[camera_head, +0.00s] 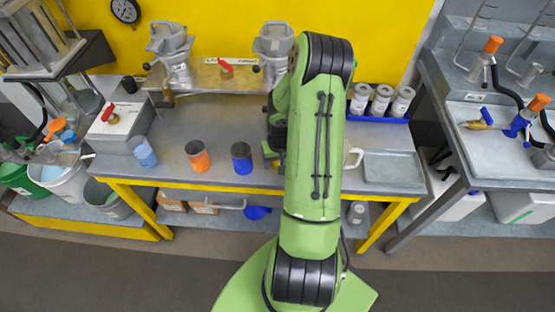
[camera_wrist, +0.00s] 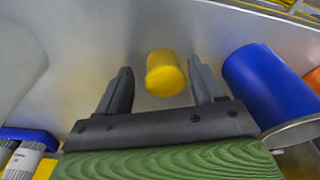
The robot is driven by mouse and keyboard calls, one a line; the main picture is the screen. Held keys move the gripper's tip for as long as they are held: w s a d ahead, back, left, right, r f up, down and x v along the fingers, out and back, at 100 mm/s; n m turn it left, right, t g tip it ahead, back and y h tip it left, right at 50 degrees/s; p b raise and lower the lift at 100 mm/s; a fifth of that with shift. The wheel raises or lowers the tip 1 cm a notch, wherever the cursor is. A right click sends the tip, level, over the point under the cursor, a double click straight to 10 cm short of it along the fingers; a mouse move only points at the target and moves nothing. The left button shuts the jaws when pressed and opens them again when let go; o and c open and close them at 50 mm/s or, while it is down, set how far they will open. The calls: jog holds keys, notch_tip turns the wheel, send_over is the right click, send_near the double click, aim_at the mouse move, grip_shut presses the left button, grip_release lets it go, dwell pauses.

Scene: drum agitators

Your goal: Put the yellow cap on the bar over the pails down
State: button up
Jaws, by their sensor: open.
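My gripper (camera_wrist: 161,68) is open over the grey bench. A short yellow cylinder (camera_wrist: 166,73) shows between its fingers, with gaps on both sides; I cannot tell whether it is the yellow cap. In the head view my gripper (camera_head: 271,150) is mostly behind my arm, and the yellow cylinder is not clear there. The pails stand at the far left: a green one (camera_head: 14,177), a white one (camera_head: 68,184) and a grey one (camera_head: 108,199). Orange and blue parts (camera_head: 62,131) are above them. I cannot make out a yellow cap on a bar there.
A blue cup (camera_head: 241,158) stands just left of my gripper; it also shows close by in the wrist view (camera_wrist: 262,82). An orange cup (camera_head: 198,156) and a light-blue cup (camera_head: 142,152) are further left. White bottles (camera_head: 381,101) and a grey tray (camera_head: 393,168) are at right.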

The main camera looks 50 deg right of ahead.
notch_tip(320, 180, up, 13)
jog(key=s+a+p, duration=0.1)
jog(key=p, duration=0.1)
jog(key=a+r+n+t+h, duration=0.1)
jog(key=a+r+n, duration=0.2)
jog(key=a+r, duration=0.9)
jog(key=s+a+r+n+t+y, duration=0.1)
jog(key=s+a+r+n+t, duration=0.2)
jog(key=s+a+r, duration=0.5)
jog(key=s+a, duration=0.3)
jog(key=a, duration=0.1)
jog(key=shift+a+n+y, duration=0.3)
jog(key=shift+a+y, duration=0.05)
jog(key=shift+y, duration=0.05)
jog(key=shift+r, duration=0.1)
